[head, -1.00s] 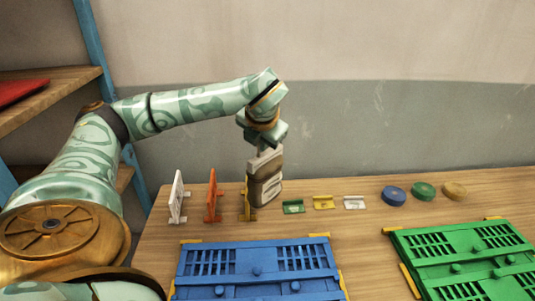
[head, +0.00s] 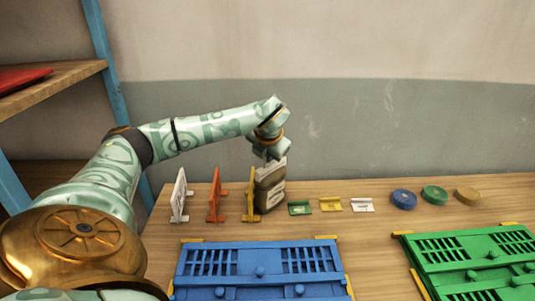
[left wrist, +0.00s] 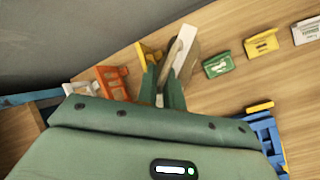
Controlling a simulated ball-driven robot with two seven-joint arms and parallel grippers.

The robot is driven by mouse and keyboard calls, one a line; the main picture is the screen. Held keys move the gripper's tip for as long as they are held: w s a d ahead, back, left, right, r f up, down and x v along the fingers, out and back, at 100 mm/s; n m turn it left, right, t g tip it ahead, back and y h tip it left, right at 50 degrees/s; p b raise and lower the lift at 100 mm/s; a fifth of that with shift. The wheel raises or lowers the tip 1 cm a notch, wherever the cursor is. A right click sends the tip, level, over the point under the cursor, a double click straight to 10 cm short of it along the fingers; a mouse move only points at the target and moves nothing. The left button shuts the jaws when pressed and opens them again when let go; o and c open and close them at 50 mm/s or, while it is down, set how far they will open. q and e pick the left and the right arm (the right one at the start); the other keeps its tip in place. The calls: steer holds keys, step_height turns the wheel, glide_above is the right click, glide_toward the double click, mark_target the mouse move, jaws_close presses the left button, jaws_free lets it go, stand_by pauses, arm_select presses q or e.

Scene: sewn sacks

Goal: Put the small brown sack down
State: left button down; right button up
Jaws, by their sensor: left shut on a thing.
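The small brown sack (head: 270,188) is greyish brown with a pale patch on its front. It hangs upright below my left gripper (head: 274,160), whose fingers are shut on its top. Its lower end is at or just above the wooden table, close beside the yellow stand (head: 251,196); I cannot tell whether it touches either. In the left wrist view the sack (left wrist: 184,45) shows as a pale, narrow edge between the green fingers (left wrist: 163,88). My right gripper is in neither view.
White (head: 179,196) and orange (head: 216,196) stands are left of the yellow one. Small green (head: 299,208), yellow (head: 331,205) and white (head: 361,205) holders are to the right, then several round discs (head: 434,195). Blue (head: 258,272) and green (head: 478,262) crates lie in front.

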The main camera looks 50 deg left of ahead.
arm_select(q)
steer(key=shift+f, duration=0.35)
steer(key=shift+r, duration=0.1)
steer(key=c, duration=1.5)
jaws_free()
steer(key=shift+c, duration=0.2)
